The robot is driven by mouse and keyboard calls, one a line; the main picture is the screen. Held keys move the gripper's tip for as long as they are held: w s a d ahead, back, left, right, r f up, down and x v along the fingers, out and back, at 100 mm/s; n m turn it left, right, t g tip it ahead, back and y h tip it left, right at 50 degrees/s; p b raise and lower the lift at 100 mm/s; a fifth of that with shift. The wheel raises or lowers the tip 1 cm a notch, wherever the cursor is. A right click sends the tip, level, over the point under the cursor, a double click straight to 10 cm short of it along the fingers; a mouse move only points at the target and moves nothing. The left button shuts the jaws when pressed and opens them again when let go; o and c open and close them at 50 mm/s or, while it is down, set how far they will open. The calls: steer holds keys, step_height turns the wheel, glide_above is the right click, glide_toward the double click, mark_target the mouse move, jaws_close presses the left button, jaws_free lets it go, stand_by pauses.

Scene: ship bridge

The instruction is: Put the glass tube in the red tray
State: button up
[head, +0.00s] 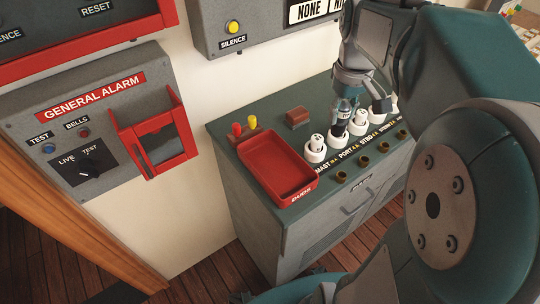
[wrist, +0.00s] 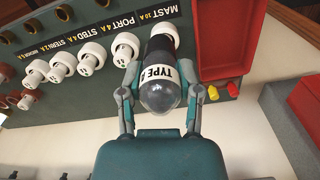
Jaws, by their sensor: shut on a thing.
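The glass tube (wrist: 160,93) has a clear dome, a white band reading TYPE and a dark body. My gripper (wrist: 160,100) is shut on it, with one finger on each side. In the wrist view its far end overlaps a white fuse holder; I cannot tell whether they touch. In the head view my gripper (head: 358,106) is over the row of white holders, right of the red tray, and the tube is hard to make out. The red tray (head: 313,184), marked DUDS, looks empty on the cabinet top. Its edge also shows in the wrist view (wrist: 196,40).
White fuse holders (head: 315,147) stand in a labelled row, with brass sockets (head: 341,177) in front. A brown block (head: 297,116) and red and yellow pegs (head: 252,122) are behind the tray. An alarm panel (head: 90,125) is on the left wall.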

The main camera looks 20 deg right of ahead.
steer(key=w+a+f, duration=0.1)
steer(key=a+f, duration=0.2)
steer(key=a, duration=0.1)
steer(key=w+a+f, duration=0.1)
steer(key=a+f, duration=0.2)
steer(key=a, duration=0.1)
steer(key=w+a+f, duration=0.1)
steer(key=a+f, duration=0.2)
steer(key=a, duration=0.1)
steer(key=shift+w+a, duration=0.1)
steer(key=shift+a, duration=0.1)
steer(key=shift+w+a+f, duration=0.1)
steer(key=shift+a+f, duration=0.05)
steer(key=shift+f, duration=0.85)
steer(key=shift+a+f, duration=0.1)
steer(key=shift+f, duration=0.85)
steer(key=o, duration=1.1)
steer(key=shift+f, duration=0.1)
